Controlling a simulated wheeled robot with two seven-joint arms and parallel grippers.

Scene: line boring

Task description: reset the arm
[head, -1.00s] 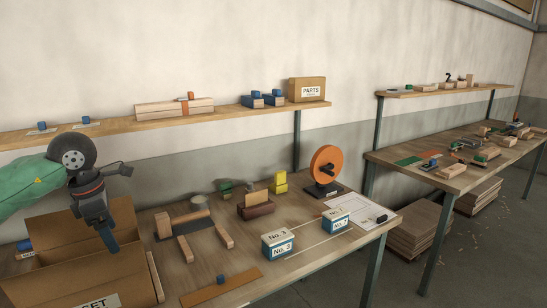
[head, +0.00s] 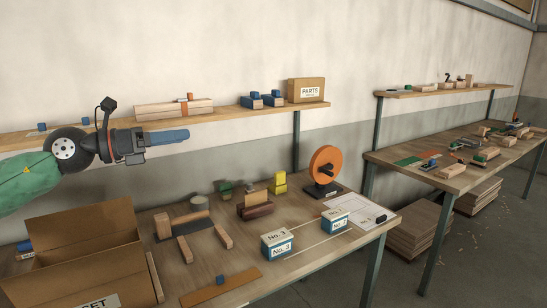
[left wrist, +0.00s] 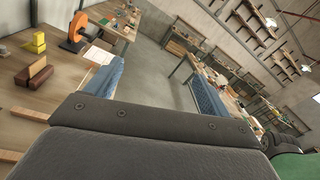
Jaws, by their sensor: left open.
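My left arm comes in from the left in the head view, with a green sleeve (head: 25,180). My left gripper (head: 185,135) is held level above the workbench, in front of the upper shelf, and points right. In the left wrist view its two blue fingers stand wide apart with nothing between them (left wrist: 158,72). It is open and empty and touches nothing that I can see. My right gripper is not in view.
An open cardboard box (head: 85,240) stands on the bench (head: 300,272) below the gripper. Wooden blocks, No. 3 box (head: 277,244) and an orange disc (head: 325,162) stand to the right. The shelf (head: 235,116) runs behind, carrying a PARTS box (head: 306,90).

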